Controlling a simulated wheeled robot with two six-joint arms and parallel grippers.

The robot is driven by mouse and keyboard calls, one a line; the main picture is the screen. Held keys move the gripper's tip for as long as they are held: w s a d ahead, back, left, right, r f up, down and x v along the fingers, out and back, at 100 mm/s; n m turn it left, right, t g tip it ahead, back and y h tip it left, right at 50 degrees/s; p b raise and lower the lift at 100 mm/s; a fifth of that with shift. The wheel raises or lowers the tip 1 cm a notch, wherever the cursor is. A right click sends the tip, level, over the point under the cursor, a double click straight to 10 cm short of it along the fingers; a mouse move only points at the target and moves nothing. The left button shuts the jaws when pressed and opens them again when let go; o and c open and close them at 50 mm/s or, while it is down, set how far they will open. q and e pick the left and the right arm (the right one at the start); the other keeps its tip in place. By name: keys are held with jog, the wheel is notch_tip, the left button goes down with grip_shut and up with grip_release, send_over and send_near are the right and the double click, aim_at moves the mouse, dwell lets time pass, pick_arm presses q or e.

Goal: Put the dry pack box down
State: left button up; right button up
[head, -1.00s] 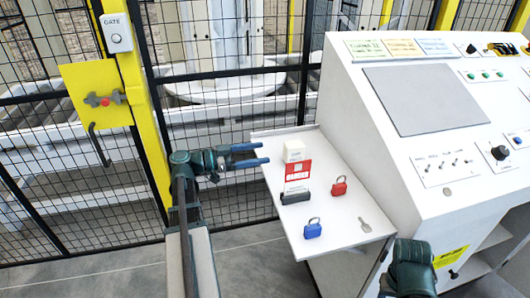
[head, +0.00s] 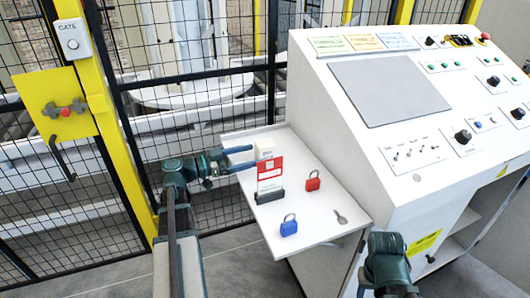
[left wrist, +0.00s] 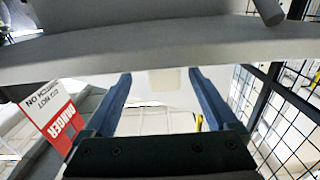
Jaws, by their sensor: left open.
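The dry pack box (head: 264,149) is a small whitish box standing upright at the back of the white side shelf (head: 312,226), just behind the red and white danger sign. My left gripper (head: 252,156) is open, its two blue fingers pointing right, with the tips close to the left side of the box. In the left wrist view the open fingers (left wrist: 160,78) are apart, with a pale squarish patch between their tips; I cannot tell for sure whether it is the box.
On the shelf are the danger sign (head: 270,173) in a dark holder, a red padlock (head: 313,183), a blue padlock (head: 289,227) and a key (head: 341,216). The sloped control console (head: 390,92) rises to the right. A mesh fence (head: 105,190) stands behind my left arm.

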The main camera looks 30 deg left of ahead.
aim_at(256, 152)
pick_arm(q)
jog(key=shift+x, duration=2.95)
jog(key=shift+w+a+r, duration=0.15)
jog(key=shift+a+r, duration=0.05)
jog(key=shift+a, duration=0.05)
grip_shut()
notch_tip(256, 152, up, 10)
jog(key=p, duration=1)
jog(key=shift+r, duration=0.1)
